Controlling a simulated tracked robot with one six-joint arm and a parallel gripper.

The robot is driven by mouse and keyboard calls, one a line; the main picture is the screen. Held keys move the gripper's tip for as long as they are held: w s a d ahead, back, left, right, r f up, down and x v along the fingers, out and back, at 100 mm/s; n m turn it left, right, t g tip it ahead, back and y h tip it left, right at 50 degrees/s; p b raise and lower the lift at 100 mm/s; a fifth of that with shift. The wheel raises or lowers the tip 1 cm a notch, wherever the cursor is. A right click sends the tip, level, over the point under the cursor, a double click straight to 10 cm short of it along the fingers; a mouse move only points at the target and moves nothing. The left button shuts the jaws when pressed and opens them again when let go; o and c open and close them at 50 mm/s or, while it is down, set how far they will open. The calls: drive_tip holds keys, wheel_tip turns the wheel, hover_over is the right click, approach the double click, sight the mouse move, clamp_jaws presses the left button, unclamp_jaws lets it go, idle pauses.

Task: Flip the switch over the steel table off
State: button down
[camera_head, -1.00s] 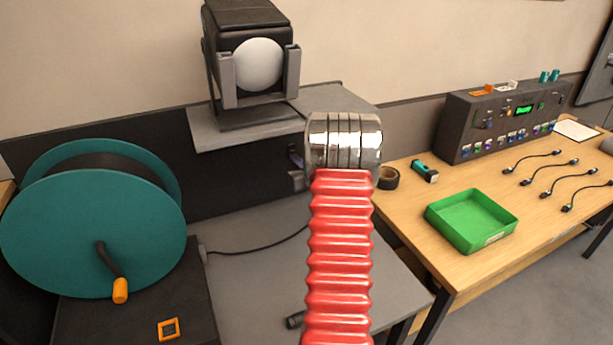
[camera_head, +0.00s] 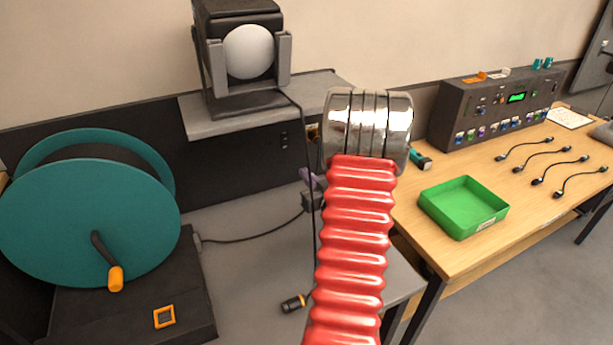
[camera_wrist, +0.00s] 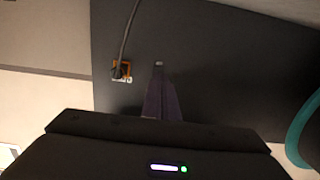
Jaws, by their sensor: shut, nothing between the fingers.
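The steel table (camera_head: 250,275) is the grey table under the lamp, with a dark panel (camera_head: 225,165) behind it. A small dark fitting with light marks (camera_head: 284,140), which looks like the switch, is on that panel; its on or off position is too small to tell. My gripper (camera_head: 307,178) shows in part as purple beside my red arm, to the right of and below the fitting. In the wrist view my gripper (camera_wrist: 160,72) is shut and empty, its tips pointing at the dark panel. A small pale spot (camera_wrist: 159,63) shows right at the tips.
An orange-framed outlet with a plug and cable (camera_wrist: 122,70) is beside the tips in the wrist view. A lamp (camera_head: 247,55) stands on a shelf above. A teal reel (camera_head: 90,220) is at left. A wooden table with a green tray (camera_head: 463,208) and console (camera_head: 497,110) is at right.

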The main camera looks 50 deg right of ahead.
drive_tip(key=shift+f, duration=0.1)
idle(0.6)
